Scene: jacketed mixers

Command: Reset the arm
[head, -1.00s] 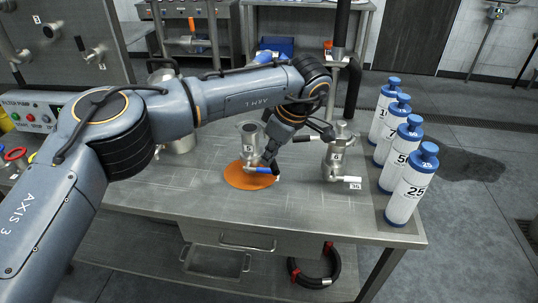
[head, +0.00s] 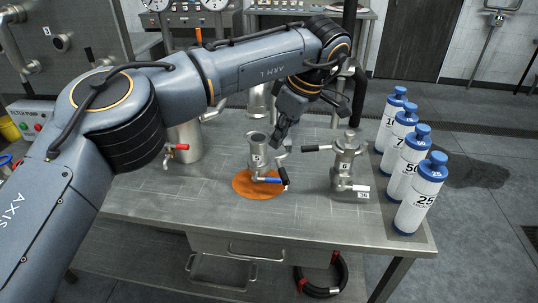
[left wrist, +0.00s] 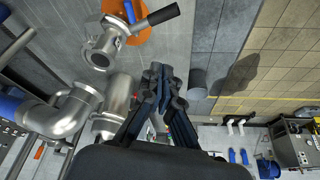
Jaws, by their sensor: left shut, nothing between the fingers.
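My left arm reaches in from the left over the steel table (head: 190,205) in the head view. My left gripper (head: 276,138) is shut and empty, above and just right of a small steel vessel (head: 256,150) with a blue-handled valve on an orange round mat (head: 244,187). It looks clear of the vessel. In the left wrist view the fingers (left wrist: 160,78) are together, with a steel vessel (left wrist: 97,52) and the orange mat (left wrist: 115,8) beyond them at upper left. My right gripper is not in view.
A second steel fitting (head: 347,163) with a black handle stands right of the mat. Several blue-capped white bottles (head: 418,195) line the table's right edge. The table's front left is clear.

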